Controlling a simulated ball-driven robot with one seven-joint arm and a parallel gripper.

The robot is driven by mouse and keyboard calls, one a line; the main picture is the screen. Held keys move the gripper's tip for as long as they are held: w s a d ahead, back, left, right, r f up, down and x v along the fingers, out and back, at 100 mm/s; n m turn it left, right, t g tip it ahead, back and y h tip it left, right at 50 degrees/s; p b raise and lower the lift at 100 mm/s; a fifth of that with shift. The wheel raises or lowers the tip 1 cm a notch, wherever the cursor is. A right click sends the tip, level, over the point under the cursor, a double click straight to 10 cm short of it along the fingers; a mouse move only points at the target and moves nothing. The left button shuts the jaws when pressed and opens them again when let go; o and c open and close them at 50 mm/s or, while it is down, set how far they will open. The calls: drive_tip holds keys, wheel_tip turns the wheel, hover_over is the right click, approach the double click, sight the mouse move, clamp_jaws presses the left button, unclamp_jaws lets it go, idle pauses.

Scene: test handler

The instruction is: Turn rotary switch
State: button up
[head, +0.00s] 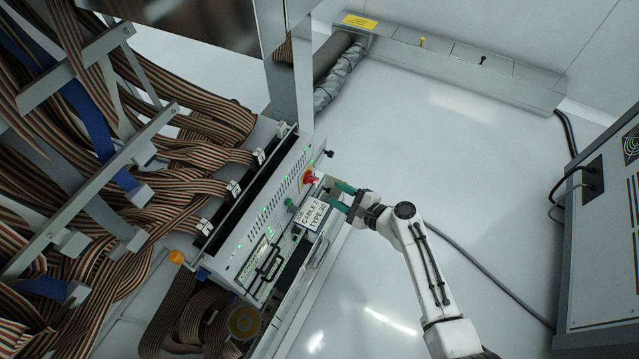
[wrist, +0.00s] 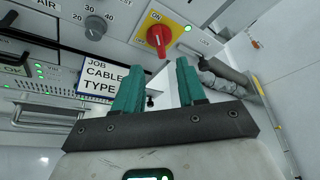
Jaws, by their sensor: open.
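The rotary switch (head: 311,177) is a red knob on a yellow plate at the right end of the panel's front. In the wrist view the red knob (wrist: 159,38) shows ahead of the fingertips, with "ON" printed above it on the yellow plate. My gripper (head: 341,195) is in front of the panel, just to the right of and below the switch. In the wrist view its two teal fingers (wrist: 156,80) are apart, with nothing between them. The knob is beyond the fingertips and appears apart from them.
A white label card (head: 312,217) reading "CABLE" and "TYPE" is on the panel beside my gripper. A dial (wrist: 95,25) with numbers is left of the switch. Ribbon cables (head: 190,150) crowd the left. A grey cabinet (head: 605,240) stands at right. The white floor (head: 440,130) between is mostly clear.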

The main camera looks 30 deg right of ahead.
sight(316, 182)
drive_tip(key=b+x, duration=0.2)
drive_tip(key=x, duration=0.6)
drive_tip(key=shift+b, duration=0.35)
drive_tip(key=shift+c, duration=0.3)
clamp_jaws()
